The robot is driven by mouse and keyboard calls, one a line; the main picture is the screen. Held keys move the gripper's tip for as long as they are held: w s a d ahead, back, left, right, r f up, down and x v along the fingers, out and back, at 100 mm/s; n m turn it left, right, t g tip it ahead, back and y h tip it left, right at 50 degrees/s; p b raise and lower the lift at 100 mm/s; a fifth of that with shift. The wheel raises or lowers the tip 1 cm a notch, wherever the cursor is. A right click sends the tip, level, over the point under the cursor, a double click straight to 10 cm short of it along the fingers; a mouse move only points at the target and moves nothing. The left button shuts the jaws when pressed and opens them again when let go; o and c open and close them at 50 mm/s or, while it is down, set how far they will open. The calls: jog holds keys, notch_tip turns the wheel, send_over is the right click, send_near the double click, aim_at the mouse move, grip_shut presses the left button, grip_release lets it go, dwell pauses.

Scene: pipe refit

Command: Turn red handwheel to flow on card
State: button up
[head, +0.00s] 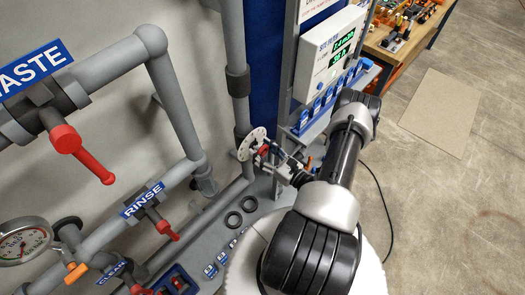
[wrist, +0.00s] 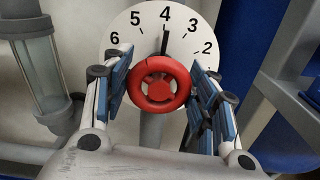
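The red handwheel (wrist: 160,85) sits in front of a white round dial (wrist: 128,32) numbered 2 to 6. A black pointer (wrist: 165,41) on the dial stands at 4. My gripper (wrist: 160,92) has its blue-padded fingers apart, one on each side of the wheel. Small gaps seem to show between pads and rim; contact is hard to judge. In the head view my gripper (head: 270,157) is at the white dial (head: 247,146), and the red wheel (head: 263,151) is partly hidden by it. I cannot make out a flow card with a readable value.
A meter box (head: 330,55) with a green display, seemingly reading 2.4, hangs right of the wheel. Grey pipes with red lever valves (head: 66,139) and a pressure gauge (head: 22,241) stand at left. Black rings (head: 234,219) lie below. Open floor is at right.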

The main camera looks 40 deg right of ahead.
jog(key=o, duration=0.3)
jog(key=shift+o, duration=0.2)
jog(key=shift+s, duration=0.1)
jog(key=s, duration=1.1)
jog(key=shift+s+d, duration=0.4)
jog(key=shift+d, duration=0.05)
